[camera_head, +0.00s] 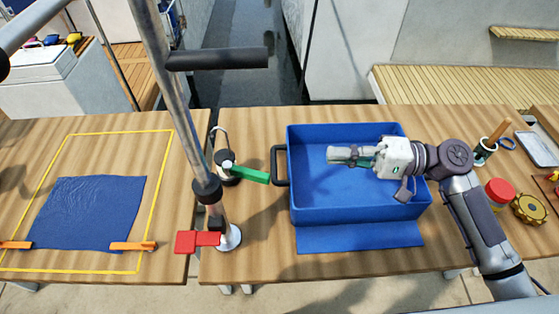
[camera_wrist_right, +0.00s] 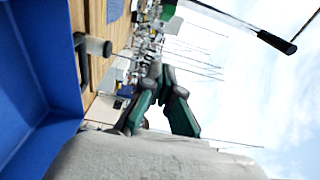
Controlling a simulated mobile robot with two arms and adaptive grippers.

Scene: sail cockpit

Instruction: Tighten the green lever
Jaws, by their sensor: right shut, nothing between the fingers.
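The green lever (camera_head: 250,174) sticks out to the right from a dark clutch with a metal loop, beside the metal post. Its free end is near the black handle of the blue tray. My right gripper (camera_head: 333,154) is above the blue tray, to the right of the lever and apart from it, pointing left. In the right wrist view its fingers (camera_wrist_right: 157,72) come together with nothing between them. A green patch at the top of that view may be the lever, but I cannot tell. My left gripper is not in view.
The blue tray (camera_head: 305,214) stands on the wooden table. A red lever (camera_head: 197,241) sits at the post's base, and a black crossbar (camera_head: 218,58) juts from the post. A blue cloth (camera_head: 85,213) lies left. A red-lidded jar (camera_head: 499,192) and yellow gear (camera_head: 530,208) lie right.

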